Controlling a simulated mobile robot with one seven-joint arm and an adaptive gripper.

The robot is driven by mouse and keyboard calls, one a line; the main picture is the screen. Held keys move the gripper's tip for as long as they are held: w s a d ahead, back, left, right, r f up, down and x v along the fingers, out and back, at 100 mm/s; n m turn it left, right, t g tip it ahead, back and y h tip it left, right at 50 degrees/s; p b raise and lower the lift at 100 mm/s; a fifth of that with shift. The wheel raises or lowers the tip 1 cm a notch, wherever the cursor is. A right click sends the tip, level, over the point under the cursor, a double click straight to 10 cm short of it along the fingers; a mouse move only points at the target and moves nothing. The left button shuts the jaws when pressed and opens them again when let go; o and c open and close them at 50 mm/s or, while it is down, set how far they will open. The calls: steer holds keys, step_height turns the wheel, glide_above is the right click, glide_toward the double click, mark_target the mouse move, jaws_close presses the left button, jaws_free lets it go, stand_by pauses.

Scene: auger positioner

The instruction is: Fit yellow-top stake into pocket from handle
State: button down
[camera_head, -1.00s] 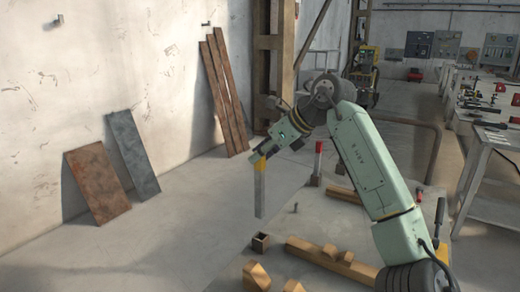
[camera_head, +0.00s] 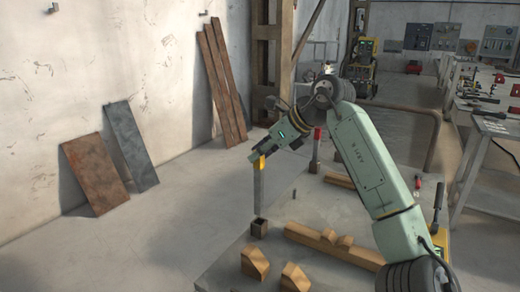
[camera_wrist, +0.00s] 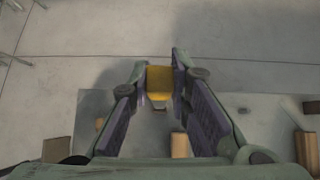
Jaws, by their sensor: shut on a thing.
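The yellow-top stake (camera_head: 259,188) is a grey upright bar with a yellow top. My gripper (camera_head: 260,154) is shut on its yellow top, which also shows between the fingers in the wrist view (camera_wrist: 160,78). The pocket (camera_head: 258,229) is a small dark square socket on the grey platform. The stake hangs nearly vertical, its lower end lining up with the pocket's mouth in the head view. I cannot tell whether the tip is inside or just above it. In the wrist view the yellow top hides most of the stake.
A red-topped post (camera_head: 316,148) stands farther back. A long wooden beam (camera_head: 330,245) and wooden blocks (camera_head: 255,262) lie right of and in front of the pocket. Rusty and grey plates (camera_head: 97,174) lean on the left wall. The floor left of the platform is clear.

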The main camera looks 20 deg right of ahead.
mark_target(263, 177)
steer(key=shift+f+b, duration=0.3)
steer(key=shift+f, duration=0.45)
steer(key=shift+f+b, duration=1.95)
steer(key=shift+f, duration=1.05)
stand_by(0.8)
steer(key=c, duration=1.4)
jaws_free()
steer(key=v, duration=1.2)
